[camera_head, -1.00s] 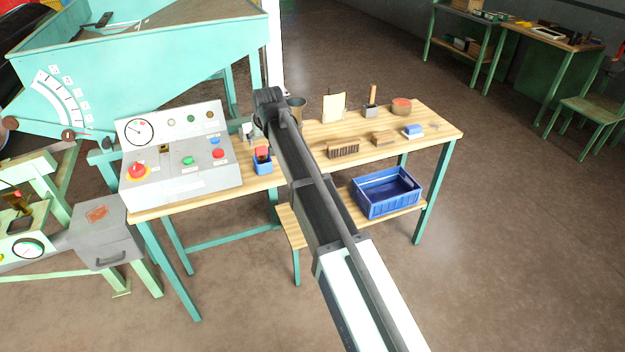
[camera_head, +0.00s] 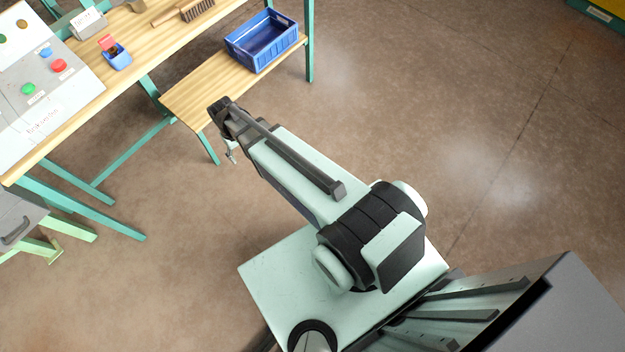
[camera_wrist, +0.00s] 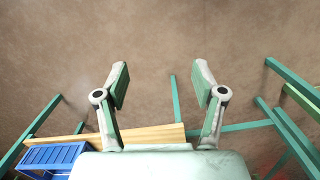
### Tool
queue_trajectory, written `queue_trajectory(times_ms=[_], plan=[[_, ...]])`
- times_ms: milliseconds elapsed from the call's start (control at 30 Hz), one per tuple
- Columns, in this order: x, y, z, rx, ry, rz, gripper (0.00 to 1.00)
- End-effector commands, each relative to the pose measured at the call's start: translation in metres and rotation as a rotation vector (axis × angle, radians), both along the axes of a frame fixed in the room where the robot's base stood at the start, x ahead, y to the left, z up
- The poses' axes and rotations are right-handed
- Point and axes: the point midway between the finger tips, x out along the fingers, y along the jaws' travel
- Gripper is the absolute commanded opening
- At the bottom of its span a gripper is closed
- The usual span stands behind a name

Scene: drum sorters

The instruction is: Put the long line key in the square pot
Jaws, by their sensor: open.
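I cannot identify the long line key in any view. My gripper (camera_head: 231,155) is off the bench, over the floor in front of the lower shelf.
The workbench (camera_head: 143,60) is at upper left, with a brush (camera_head: 198,10) at its back. A blue crate (camera_head: 262,40) sits on the lower wooden shelf (camera_head: 200,98). The grey control box (camera_head: 45,95) is at far left.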

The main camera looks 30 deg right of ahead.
Motion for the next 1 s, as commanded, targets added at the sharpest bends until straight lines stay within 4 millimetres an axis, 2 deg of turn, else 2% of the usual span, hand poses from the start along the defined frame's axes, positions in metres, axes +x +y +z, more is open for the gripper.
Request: queue_trajectory(times_ms=[33, 200, 400, 500, 600, 700, 800, 1000], plan=[[-0.035, -0.011, -0.016, -0.006, 0.048, -0.013, 0.69], [-0.129, -0.035, -0.057, -0.02, 0.185, -0.048, 0.69], [-0.239, -0.055, -0.083, -0.029, 0.344, -0.088, 0.69], [-0.284, -0.061, -0.089, -0.031, 0.41, -0.104, 0.69], [-0.318, -0.064, -0.09, -0.032, 0.46, -0.116, 0.69], [-0.339, -0.066, -0.091, -0.032, 0.491, -0.123, 0.69], [-0.348, -0.067, -0.091, -0.032, 0.505, -0.127, 0.69], [-0.349, -0.067, -0.092, -0.032, 0.508, -0.127, 0.69]])
